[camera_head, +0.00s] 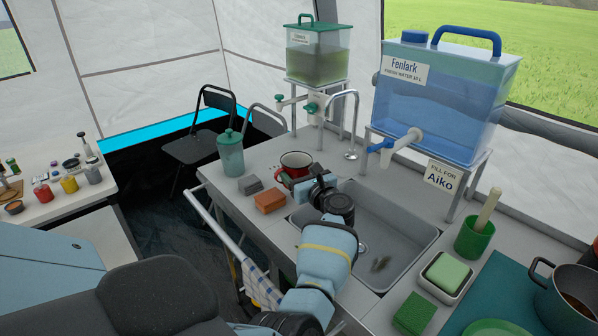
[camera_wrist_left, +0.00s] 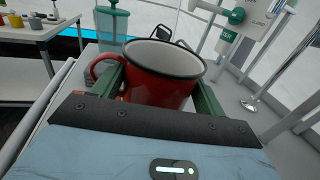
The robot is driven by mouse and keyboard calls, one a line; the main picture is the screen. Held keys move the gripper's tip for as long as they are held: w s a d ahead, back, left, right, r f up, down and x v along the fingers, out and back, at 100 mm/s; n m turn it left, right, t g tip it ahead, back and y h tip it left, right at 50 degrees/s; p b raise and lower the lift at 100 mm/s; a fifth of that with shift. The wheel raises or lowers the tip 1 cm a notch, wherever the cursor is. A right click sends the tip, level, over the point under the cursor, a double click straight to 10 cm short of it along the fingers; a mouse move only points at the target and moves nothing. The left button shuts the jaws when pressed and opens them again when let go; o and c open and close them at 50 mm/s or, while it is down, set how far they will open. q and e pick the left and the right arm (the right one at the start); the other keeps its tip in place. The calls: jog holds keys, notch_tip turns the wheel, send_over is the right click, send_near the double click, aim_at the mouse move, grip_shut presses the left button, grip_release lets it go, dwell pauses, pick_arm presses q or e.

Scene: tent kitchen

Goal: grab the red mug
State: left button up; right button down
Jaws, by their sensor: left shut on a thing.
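The red mug (camera_head: 297,163) has a dark rim and a pale inside. It is upright at the back of the counter, behind the sink, and my left forearm and wrist partly hide it in the head view. In the left wrist view the mug (camera_wrist_left: 160,88) sits between the two green fingers of my left gripper (camera_wrist_left: 158,92), with its handle to the left. My left gripper (camera_head: 298,183) is shut on the mug. I cannot tell whether the mug's base touches the counter. My right gripper is not in view.
An orange sponge (camera_head: 270,201) and a grey block (camera_head: 250,185) lie left of the mug. A green-lidded canister (camera_head: 231,155) stands behind them. The sink (camera_head: 400,246) is in front right. A green dispenser (camera_head: 318,60) and a tap (camera_head: 353,120) stand behind.

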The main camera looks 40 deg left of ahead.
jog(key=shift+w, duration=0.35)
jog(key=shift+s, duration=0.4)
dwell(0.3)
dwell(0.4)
